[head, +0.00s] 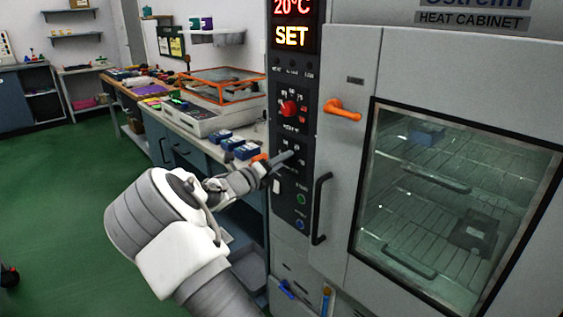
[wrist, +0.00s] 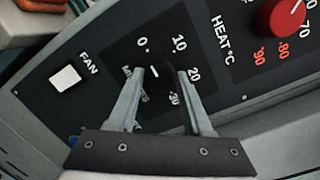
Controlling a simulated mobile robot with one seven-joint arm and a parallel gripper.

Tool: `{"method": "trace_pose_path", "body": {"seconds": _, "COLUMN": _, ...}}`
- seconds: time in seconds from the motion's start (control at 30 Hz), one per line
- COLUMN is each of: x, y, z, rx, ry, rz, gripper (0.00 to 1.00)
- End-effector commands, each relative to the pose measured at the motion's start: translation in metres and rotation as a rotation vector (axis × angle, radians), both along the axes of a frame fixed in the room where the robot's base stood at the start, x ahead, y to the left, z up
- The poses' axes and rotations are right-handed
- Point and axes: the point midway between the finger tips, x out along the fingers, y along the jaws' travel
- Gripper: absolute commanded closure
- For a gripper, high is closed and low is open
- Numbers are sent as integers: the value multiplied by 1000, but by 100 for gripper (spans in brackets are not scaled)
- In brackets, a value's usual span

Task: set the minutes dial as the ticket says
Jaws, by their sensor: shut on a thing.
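The minutes dial (wrist: 168,88) is a dark knob on the black control panel, seen in the wrist view. Its white mark appears to point up and left, toward the 0. The numbers 0, 10 and 20 show around it; a lower number is partly covered. My gripper (wrist: 163,76) has one finger on each side of the dial and is shut on it. In the head view my gripper (head: 285,158) is at the panel's lower dial, which it largely hides. I cannot make out a ticket.
The red heat dial (head: 289,109) is above, and also at the wrist view's upper right (wrist: 281,16). A white fan switch (wrist: 65,77) is beside the minutes dial. The display (head: 292,25) reads 20°C SET. An orange door handle (head: 343,109) and black bar handle (head: 321,208) stick out nearby.

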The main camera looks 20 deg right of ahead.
Motion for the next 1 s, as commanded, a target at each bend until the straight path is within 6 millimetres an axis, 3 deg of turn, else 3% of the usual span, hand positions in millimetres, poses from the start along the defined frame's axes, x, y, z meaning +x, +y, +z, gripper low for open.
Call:
{"method": "trace_pose_path", "body": {"seconds": 0.47, "x": 0, "y": 0, "z": 0, "rx": 35, "ry": -86, "rz": 0, "gripper": 100}}
{"method": "trace_pose_path", "body": {"seconds": 1.0, "x": -1, "y": 0, "z": -3, "rx": 214, "ry": -521, "rz": 0, "gripper": 100}}
